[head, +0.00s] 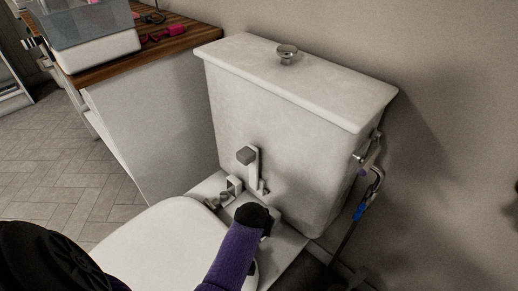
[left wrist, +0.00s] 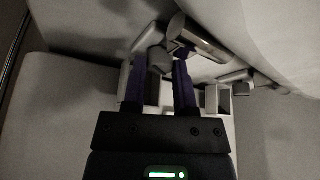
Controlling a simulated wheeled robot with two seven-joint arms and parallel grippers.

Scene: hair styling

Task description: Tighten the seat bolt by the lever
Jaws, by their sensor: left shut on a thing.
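The toilet seat lid (head: 165,245) is closed, with its hinge fittings between it and the tank. A lever with a grey end (head: 247,157) stands upright against the tank front. My left gripper (head: 262,217) reaches to the right-hand side of the hinge area and covers what lies there. In the left wrist view, its purple fingers (left wrist: 158,82) are on both sides of a grey lever end (left wrist: 159,60) and shut on it. A metal cylinder (left wrist: 203,40) lies beside that lever. The seat bolt under the gripper is hidden in the head view. My right gripper is not in view.
The white tank (head: 285,120) with a flush knob (head: 287,53) stands close behind the gripper. A metal valve with a hose (head: 369,180) is on its right.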

